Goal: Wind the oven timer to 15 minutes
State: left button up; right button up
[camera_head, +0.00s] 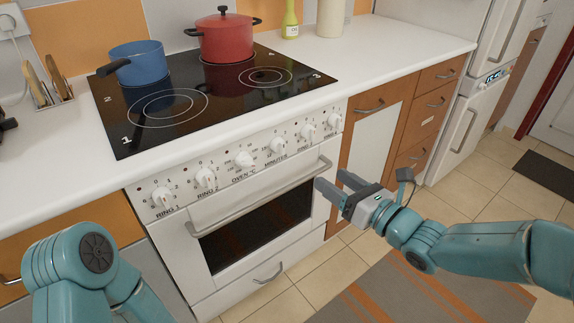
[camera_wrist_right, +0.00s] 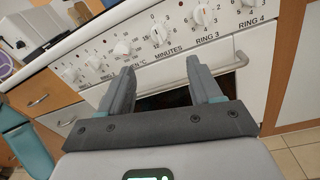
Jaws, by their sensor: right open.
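The oven timer is the white knob labelled MINUTES (camera_head: 277,146) on the oven's sloping front panel, between the OVEN °C knob (camera_head: 244,160) and the RING 3 knob (camera_head: 307,131). In the right wrist view the timer knob (camera_wrist_right: 159,34) shows beyond and between the fingertips; its exact setting is too small to read. My right gripper (camera_head: 330,180) is open and empty, in front of the oven, right of and below the timer. Its two fingers also show in the wrist view (camera_wrist_right: 160,68), apart from the knob. My left arm shows at lower left; its gripper is out of view.
The oven door handle (camera_head: 262,197) sticks out below the knobs, close to the right fingers. A blue pot (camera_head: 138,64) and a red pot (camera_head: 225,38) stand on the black hob (camera_head: 215,98). Orange cabinets stand to the right. The floor in front holds a striped rug (camera_head: 410,295).

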aim_at(284, 149)
jog(key=x, duration=1.6)
jog(key=shift+s+a+f, duration=0.1)
jog(key=shift+a+f, duration=0.1)
jog(key=c, duration=1)
